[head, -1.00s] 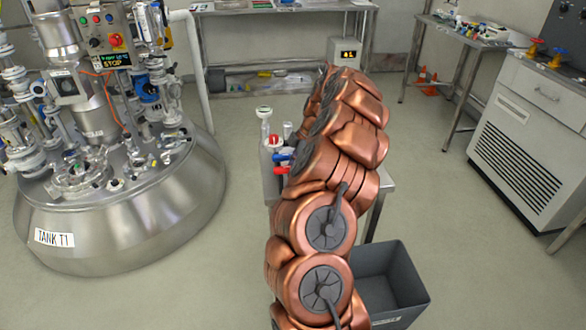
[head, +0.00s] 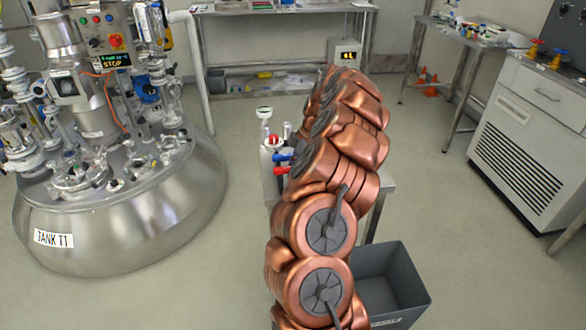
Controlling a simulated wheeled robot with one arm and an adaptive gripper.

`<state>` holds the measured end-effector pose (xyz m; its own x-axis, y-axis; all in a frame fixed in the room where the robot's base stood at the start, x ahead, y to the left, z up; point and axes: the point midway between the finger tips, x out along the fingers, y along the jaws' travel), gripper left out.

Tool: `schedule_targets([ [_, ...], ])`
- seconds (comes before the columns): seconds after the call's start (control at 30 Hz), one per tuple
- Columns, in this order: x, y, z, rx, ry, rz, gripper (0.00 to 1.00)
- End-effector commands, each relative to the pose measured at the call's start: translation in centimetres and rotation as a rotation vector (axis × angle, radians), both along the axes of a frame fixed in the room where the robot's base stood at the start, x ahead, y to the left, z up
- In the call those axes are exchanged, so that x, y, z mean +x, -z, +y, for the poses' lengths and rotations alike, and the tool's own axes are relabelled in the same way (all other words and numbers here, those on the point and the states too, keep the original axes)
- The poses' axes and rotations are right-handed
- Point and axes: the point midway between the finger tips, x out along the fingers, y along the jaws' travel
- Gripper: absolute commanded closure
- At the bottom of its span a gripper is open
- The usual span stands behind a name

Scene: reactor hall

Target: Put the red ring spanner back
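I cannot make out the red ring spanner in the head view. My gripper is not visible; my copper-coloured arm rises through the middle of the view, and its far end points away towards the back bench. Whether the gripper holds anything is hidden. A red handle-like part (head: 281,170) and a blue one (head: 283,157) show on a small metal stand (head: 270,183), just left of my arm. They are too small to identify for sure.
A steel tank (head: 130,225) labelled TANK T1 fills the left. A bench (head: 270,10) stands at the back, a side table (head: 460,35) at back right, and a white cabinet (head: 525,120) at right. A grey bin (head: 405,290) stands beside my arm. Open floor lies between.

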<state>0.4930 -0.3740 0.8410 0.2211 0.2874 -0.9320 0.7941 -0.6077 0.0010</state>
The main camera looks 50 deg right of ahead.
Motion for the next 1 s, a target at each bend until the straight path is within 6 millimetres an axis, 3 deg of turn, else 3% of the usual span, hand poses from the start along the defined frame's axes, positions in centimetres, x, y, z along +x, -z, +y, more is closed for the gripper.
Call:
schedule_targets([
  [0.3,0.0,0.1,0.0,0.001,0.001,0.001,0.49],
  [0.67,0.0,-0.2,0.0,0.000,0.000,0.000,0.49],
  [1.0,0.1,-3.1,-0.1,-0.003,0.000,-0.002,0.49],
])
